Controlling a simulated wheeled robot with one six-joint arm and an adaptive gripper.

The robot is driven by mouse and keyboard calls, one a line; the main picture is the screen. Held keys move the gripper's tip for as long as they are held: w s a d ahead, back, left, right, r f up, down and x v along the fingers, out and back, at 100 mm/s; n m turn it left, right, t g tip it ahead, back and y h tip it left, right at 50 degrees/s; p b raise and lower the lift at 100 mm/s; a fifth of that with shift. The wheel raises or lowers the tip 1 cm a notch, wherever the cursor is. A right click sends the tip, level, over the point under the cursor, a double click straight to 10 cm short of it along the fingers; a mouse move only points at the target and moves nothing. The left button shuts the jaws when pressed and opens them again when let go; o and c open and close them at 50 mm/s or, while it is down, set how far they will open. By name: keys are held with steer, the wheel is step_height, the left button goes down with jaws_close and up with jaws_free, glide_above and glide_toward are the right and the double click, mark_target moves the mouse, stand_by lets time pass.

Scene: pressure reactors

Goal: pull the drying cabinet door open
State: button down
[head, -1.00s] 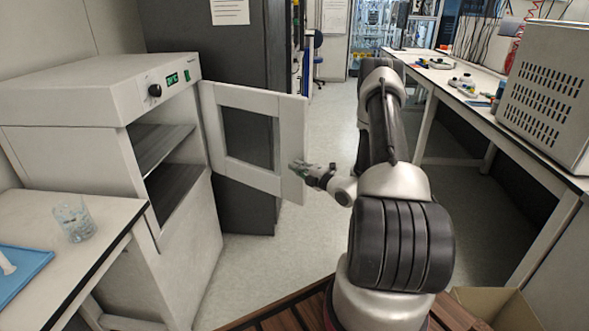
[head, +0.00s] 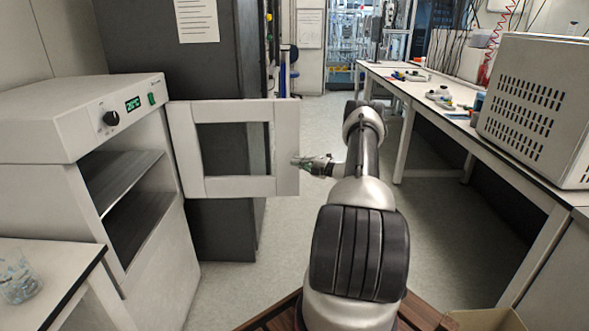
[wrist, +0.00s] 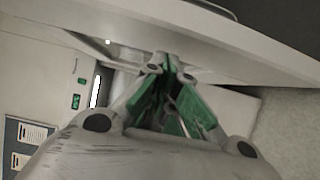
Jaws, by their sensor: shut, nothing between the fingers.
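The drying cabinet (head: 75,112) stands at the left in the head view, with a dial, a green display and dark shelves inside. Its door (head: 183,150), a white frame around a window, stands wide open, swung out to the right of the opening. My gripper (head: 297,161) is at the door's free edge on the right. In the wrist view, the green fingers of my gripper (wrist: 168,75) are together, close under the pale door panel (wrist: 215,40). I cannot tell whether the fingertips touch the door.
A dark tall cabinet (head: 185,70) stands behind the door. A bench (head: 520,160) with a perforated white box (head: 545,110) runs along the right. A small table with a glass (head: 18,278) is at lower left.

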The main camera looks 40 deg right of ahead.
steer(key=shift+w+d, duration=0.9)
steer(key=shift+w, duration=0.2)
steer(key=shift+w+d, duration=0.85)
steer(key=shift+w, duration=0.25)
